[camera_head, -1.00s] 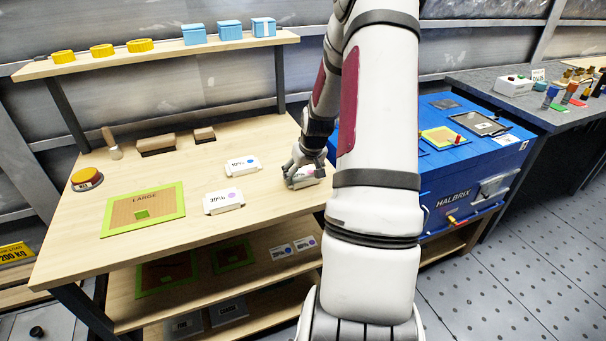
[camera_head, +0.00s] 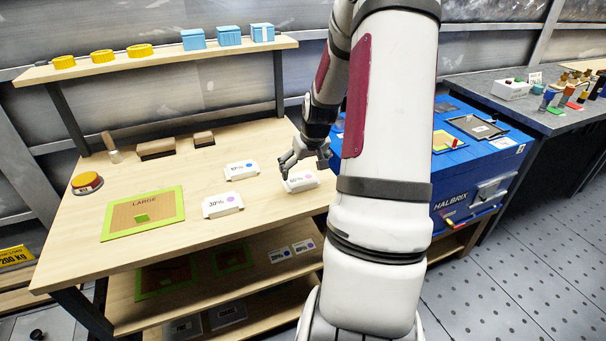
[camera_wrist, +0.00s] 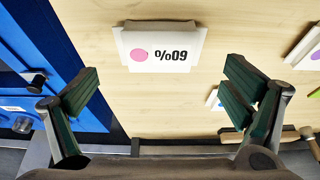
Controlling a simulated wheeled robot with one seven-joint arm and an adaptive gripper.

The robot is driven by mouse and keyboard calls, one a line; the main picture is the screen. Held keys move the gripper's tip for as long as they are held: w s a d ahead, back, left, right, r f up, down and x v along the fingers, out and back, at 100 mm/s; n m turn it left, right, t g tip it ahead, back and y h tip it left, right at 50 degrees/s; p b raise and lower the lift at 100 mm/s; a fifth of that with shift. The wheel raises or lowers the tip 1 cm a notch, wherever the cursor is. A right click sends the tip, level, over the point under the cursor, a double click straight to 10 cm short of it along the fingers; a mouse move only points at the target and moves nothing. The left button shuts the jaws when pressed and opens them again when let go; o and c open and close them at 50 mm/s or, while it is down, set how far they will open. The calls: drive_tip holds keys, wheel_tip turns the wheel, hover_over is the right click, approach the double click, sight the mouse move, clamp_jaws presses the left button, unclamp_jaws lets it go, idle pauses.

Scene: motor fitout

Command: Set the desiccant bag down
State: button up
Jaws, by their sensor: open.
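A white desiccant bag (camera_head: 300,182) marked 60% with a pink dot lies flat on the wooden bench top near its right edge. It also shows in the wrist view (camera_wrist: 161,46), with the print upside down. My gripper (camera_head: 305,160) is just above and behind this bag. In the wrist view my gripper (camera_wrist: 162,90) is open, its green finger pads wide apart and clear of the bag. A bag marked 30% (camera_head: 222,204) and a bag with a blue dot (camera_head: 241,170) lie to the left on the bench.
A green-edged mat marked LARGE (camera_head: 143,212) and an orange button (camera_head: 87,183) are at the bench's left. Brown blocks (camera_head: 156,148) stand at the back. A blue HALBRIX case (camera_head: 470,185) is right of the bench. Bare bench top (camera_head: 262,222) lies in front of the bags.

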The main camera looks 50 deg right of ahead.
drive_tip(key=s+a+r+n+p, duration=0.1)
drive_tip(key=s+a+r+n, duration=0.1)
drive_tip(key=a+r, duration=0.9)
drive_tip(key=s+a+r+n, duration=0.2)
drive_tip(key=a+r, duration=0.6)
drive_tip(key=a, duration=0.6)
drive_tip(key=s+a+r+n+y, duration=0.2)
drive_tip(key=s+a, duration=1.2)
drive_tip(key=shift+s+a+r+g, duration=0.15)
drive_tip(key=shift+a+r+g, duration=0.15)
drive_tip(key=shift+r, duration=0.1)
